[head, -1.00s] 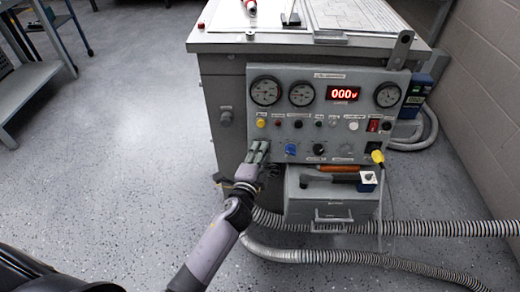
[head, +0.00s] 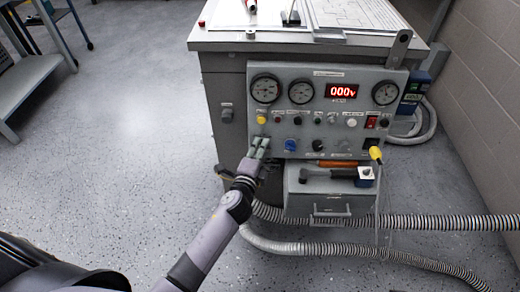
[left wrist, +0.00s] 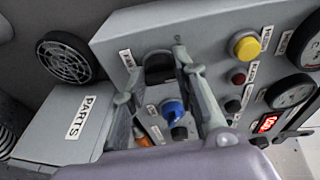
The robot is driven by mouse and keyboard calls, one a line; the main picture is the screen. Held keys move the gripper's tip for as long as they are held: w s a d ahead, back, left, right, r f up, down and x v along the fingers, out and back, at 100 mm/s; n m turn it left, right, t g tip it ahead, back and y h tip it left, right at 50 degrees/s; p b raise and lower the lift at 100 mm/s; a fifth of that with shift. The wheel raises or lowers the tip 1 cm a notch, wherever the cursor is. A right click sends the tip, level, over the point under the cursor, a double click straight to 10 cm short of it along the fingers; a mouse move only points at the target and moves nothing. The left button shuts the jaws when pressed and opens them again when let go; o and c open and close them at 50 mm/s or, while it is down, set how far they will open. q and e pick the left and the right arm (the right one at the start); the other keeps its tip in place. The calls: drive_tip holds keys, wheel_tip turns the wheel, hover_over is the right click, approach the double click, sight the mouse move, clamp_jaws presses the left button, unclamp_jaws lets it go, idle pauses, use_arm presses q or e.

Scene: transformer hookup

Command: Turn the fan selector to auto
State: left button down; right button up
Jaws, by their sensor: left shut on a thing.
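The grey control panel (head: 330,130) stands upright on the front of the cabinet. My left gripper (head: 258,146) is at the panel's lower left, with its fingers against the panel face. In the left wrist view the fingers (left wrist: 157,75) are closed around a black knob (left wrist: 159,67), with one finger on each side. This knob appears to be the fan selector, but its label is too small to read and its pointer is partly hidden. In the head view the gripper covers the knob. My right gripper is not in view.
A blue knob (head: 291,145) sits just right of the gripper, and a yellow button (head: 261,119) is above it. A drawer box (head: 333,200) with tools on top is below the panel. Ridged hoses (head: 420,226) run along the floor.

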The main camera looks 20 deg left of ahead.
use_arm(q)
drive_tip(key=c, duration=1.3)
unclamp_jaws()
drive_tip(key=s, duration=0.4)
drive_tip(key=s+r, duration=0.1)
drive_tip(key=s, duration=0.3)
drive_tip(key=s+r, duration=0.1)
drive_tip(key=s, duration=0.2)
drive_tip(key=shift+s+d, duration=0.25)
drive_tip(key=shift+s, duration=0.15)
